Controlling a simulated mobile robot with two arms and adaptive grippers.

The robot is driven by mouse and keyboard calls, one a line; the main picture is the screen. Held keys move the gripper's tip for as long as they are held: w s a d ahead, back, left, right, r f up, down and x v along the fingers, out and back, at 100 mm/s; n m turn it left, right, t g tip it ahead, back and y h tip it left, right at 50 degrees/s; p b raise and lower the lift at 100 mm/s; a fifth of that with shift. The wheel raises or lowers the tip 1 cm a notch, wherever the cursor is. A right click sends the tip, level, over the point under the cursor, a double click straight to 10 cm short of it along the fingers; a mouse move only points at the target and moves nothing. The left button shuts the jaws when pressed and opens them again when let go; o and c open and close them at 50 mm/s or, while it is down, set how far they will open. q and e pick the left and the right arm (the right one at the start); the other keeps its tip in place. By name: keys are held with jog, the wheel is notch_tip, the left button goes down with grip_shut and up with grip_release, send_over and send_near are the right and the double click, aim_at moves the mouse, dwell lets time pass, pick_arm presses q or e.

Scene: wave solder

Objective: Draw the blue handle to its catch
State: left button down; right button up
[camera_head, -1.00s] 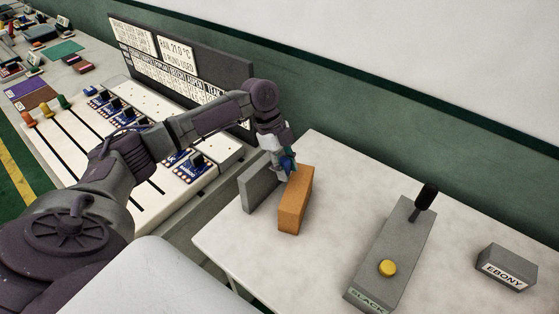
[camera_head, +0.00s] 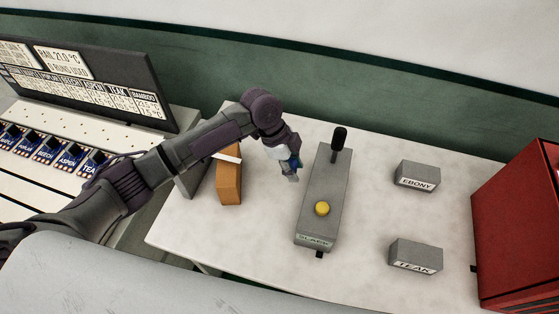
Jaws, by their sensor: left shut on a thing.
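I see no clearly blue handle. My left gripper (camera_head: 292,173) is just left of this box, pointing down, apart from the lever. It is shut on a small blue thing (camera_head: 291,162), mostly hidden by the fingers, so I cannot tell its shape. My right gripper is out of view.
An orange block (camera_head: 229,183) stands left of my left gripper, beside a grey plate. Grey blocks marked EBONY (camera_head: 417,176) and TEAK (camera_head: 415,255) lie right of the box. A red cabinet (camera_head: 525,225) borders the right; several blue boards sit on the left panel.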

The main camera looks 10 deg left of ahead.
pick_arm(q)
jog(key=shift+s+d+r, duration=0.1)
jog(key=shift+s+d, duration=0.05)
jog(key=shift+d, duration=0.35)
jog(key=c, duration=1)
grip_release()
jog(key=shift+o, duration=1.2)
jog(key=shift+d, duration=0.3)
jog(key=shift+a, duration=0.15)
jog(key=shift+a, duration=0.2)
jog(key=v, duration=1.1)
jog(key=shift+r, duration=0.4)
jog(key=shift+f, duration=0.1)
